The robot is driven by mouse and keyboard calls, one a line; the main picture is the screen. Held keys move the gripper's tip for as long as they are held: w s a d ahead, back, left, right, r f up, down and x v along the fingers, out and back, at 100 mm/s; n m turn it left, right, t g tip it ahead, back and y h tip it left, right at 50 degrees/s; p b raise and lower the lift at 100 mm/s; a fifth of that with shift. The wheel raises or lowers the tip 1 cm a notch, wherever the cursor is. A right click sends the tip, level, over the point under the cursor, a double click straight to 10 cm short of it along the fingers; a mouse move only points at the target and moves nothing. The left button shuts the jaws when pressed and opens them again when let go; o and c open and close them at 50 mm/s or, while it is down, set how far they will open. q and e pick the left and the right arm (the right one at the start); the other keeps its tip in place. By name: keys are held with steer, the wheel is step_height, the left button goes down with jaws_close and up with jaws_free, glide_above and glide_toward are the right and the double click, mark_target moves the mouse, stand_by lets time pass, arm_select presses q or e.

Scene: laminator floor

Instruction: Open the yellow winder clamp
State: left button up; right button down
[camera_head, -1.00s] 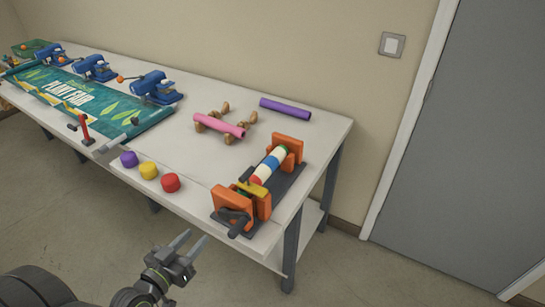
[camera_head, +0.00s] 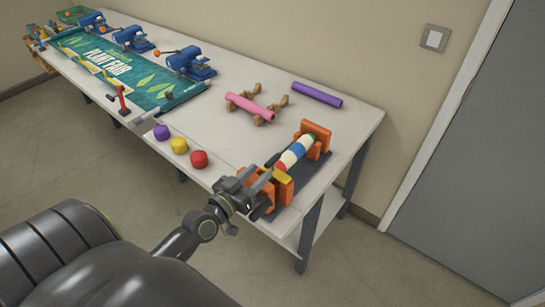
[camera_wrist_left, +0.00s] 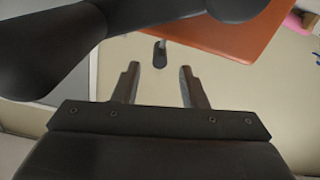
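The winder stands at the right end of the table, with orange end blocks (camera_head: 317,137) and a banded roller (camera_head: 297,152) between them. The yellow clamp (camera_head: 282,177) lies across the near end of the roller, partly hidden behind my left gripper (camera_head: 258,179). My left gripper is at the winder's near end, just left of the clamp in the head view. In the left wrist view the gripper (camera_wrist_left: 159,84) is open and nothing is between its fingers. A small dark knob (camera_wrist_left: 160,55) shows just beyond the fingertips, below an orange panel (camera_wrist_left: 205,32). My right gripper is out of view.
Purple (camera_head: 161,132), yellow (camera_head: 179,145) and red (camera_head: 199,159) caps sit along the table's front edge (camera_head: 222,166). A pink roll (camera_head: 250,107) rests on wooden supports; a purple roll (camera_head: 316,95) lies behind. Blue devices and a green banner (camera_head: 130,65) are at the left.

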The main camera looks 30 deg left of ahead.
mark_target(273, 158)
arm_select(q)
steer(key=w, duration=0.7)
steer(key=shift+d+p, duration=0.3)
steer(key=shift+p, duration=0.05)
jaws_close()
